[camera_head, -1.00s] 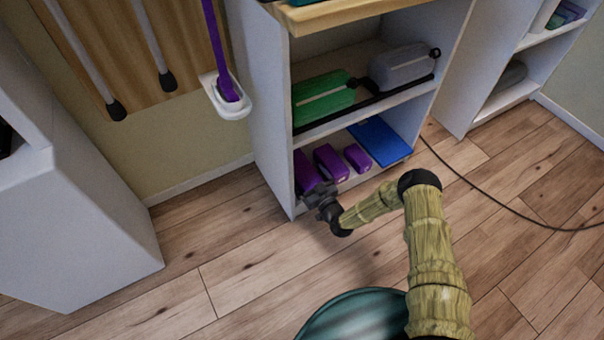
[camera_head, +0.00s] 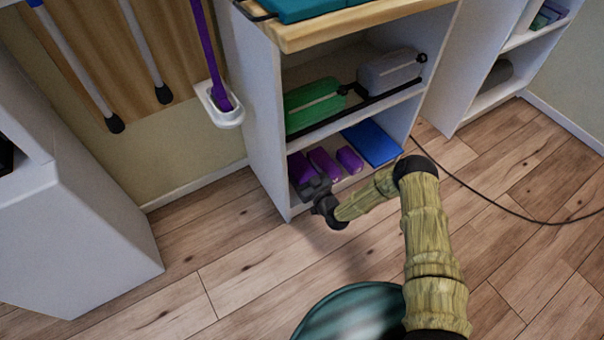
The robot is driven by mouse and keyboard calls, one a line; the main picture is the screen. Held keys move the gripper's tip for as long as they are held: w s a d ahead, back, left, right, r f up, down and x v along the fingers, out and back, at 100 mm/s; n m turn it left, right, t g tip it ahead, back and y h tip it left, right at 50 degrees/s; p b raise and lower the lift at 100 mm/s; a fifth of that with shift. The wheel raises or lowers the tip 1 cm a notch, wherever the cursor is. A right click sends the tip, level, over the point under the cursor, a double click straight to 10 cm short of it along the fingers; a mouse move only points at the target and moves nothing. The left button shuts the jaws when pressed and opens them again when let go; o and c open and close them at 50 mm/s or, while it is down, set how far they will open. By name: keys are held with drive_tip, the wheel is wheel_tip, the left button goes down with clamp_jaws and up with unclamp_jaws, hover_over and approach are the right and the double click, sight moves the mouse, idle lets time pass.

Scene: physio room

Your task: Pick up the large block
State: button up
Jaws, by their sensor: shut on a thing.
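Several purple blocks sit in a row on the bottom shelf of the white shelf unit. The leftmost one (camera_head: 300,167) looks the largest; its front is partly hidden by my gripper. My gripper (camera_head: 306,182) is at the shelf's front left and is shut on this large block. The fingertips are small and dark, so their exact hold is hard to see. A middle purple block (camera_head: 325,164) lies just to the right, and a smaller purple block (camera_head: 349,159) lies right of that.
A blue flat item (camera_head: 373,143) lies right of the blocks. The middle shelf (camera_head: 318,129) is close above, holding a green case (camera_head: 315,104) and a grey case (camera_head: 391,70). The white side panel (camera_head: 252,115) stands at left. The wooden floor in front is clear; a cable (camera_head: 500,207) crosses at right.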

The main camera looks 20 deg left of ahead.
wheel_tip(320, 180, up, 4)
drive_tip(key=shift+r+p, duration=0.15)
drive_tip(key=shift+p, duration=0.7)
